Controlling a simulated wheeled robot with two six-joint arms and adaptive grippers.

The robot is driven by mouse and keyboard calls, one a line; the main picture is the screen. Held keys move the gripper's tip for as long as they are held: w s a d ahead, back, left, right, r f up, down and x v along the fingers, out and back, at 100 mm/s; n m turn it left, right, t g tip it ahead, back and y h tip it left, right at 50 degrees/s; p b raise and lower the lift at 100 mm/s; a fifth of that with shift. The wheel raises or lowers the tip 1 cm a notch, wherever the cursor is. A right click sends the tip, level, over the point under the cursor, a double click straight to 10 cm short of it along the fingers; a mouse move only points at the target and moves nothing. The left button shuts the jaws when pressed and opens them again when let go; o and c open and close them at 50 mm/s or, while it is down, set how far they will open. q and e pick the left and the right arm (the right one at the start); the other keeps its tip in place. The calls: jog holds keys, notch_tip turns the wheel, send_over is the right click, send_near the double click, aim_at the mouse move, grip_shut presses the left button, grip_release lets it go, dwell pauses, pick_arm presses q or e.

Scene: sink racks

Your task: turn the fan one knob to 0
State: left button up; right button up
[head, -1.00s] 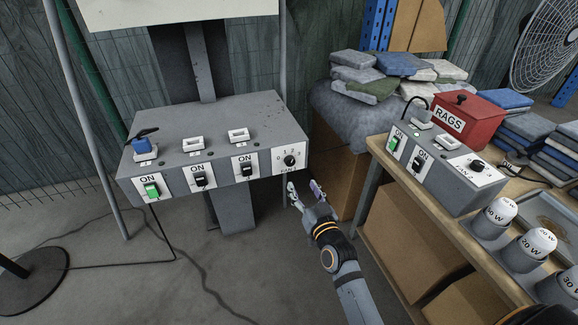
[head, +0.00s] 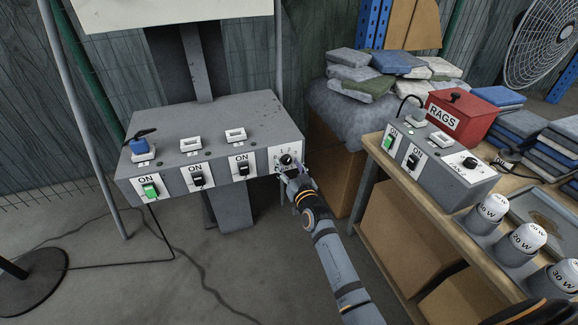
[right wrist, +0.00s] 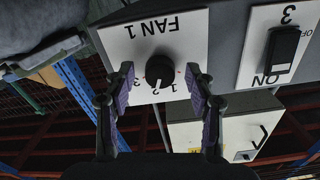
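The fan one knob (head: 287,159) is a round black dial on a white plate at the right end of the near grey switch box (head: 215,120). In the right wrist view the knob (right wrist: 159,70) is upside down under the label FAN 1; its pale mark seems to point near the 2. My right gripper (head: 293,178) is just in front of the plate in the head view. Its two fingers (right wrist: 160,76) are spread on either side of the knob in the right wrist view, with gaps visible.
The box also carries several ON switches, one green (head: 151,190). A second switch box (head: 438,165) with another knob stands on the workbench at right, beside a red RAGS box (head: 457,115) and white bulbs (head: 528,237). Floor in front of the near box is open apart from cables.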

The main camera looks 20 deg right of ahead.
jog(key=c, duration=1.1)
jog(key=shift+o, duration=0.2)
